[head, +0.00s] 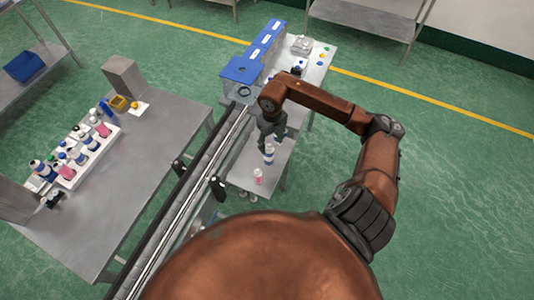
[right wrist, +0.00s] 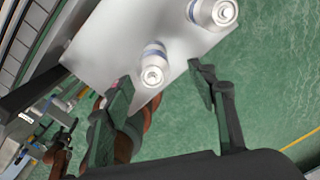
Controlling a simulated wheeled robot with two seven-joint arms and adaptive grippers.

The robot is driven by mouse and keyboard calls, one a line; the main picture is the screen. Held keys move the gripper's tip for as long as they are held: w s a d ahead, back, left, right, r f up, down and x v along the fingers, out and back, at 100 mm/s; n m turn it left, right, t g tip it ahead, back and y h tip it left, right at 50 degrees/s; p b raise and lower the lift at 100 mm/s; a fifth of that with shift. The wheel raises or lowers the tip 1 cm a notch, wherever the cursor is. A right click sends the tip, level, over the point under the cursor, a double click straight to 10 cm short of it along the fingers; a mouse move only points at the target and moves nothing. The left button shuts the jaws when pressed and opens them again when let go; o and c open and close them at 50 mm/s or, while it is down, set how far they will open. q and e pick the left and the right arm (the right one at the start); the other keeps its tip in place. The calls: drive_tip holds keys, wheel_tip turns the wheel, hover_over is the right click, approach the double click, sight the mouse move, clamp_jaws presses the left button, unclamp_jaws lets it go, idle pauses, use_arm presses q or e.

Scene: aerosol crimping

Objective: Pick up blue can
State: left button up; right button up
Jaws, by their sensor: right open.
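A white can with a blue band (head: 269,154) stands upright on the small grey table, just below my right gripper (head: 268,141) in the head view. In the right wrist view, a white can with a blue band (right wrist: 154,66) shows ahead of the gap between the fingertips of my open right gripper (right wrist: 160,72), with no visible contact. Another white can with a bluish band (right wrist: 213,12) stands farther up there. A pink can (head: 258,177) stands nearer me in the head view. My left gripper is not in view.
A conveyor (head: 190,195) runs left of the small table, with a blue-topped machine (head: 243,69) at its far end. A large grey table (head: 150,165) holds a white tray (head: 68,181) of several bottles. The small table's edge lies close to the cans.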

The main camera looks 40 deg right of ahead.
sight(269, 152)
drive_tip(key=f, duration=0.1)
drive_tip(key=a+f+p, duration=0.1)
drive_tip(key=f, duration=0.1)
wheel_tip(269, 152, down, 2)
drive_tip(key=shift+f+p, duration=0.1)
drive_tip(key=shift+p, duration=0.35)
drive_tip(key=shift+f, duration=0.45)
drive_tip(key=c, duration=0.3)
drive_tip(key=shift+d, duration=0.1)
drive_tip(key=c, duration=0.5)
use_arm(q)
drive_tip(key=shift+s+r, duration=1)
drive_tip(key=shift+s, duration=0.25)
use_arm(e)
drive_tip(key=c, duration=0.4)
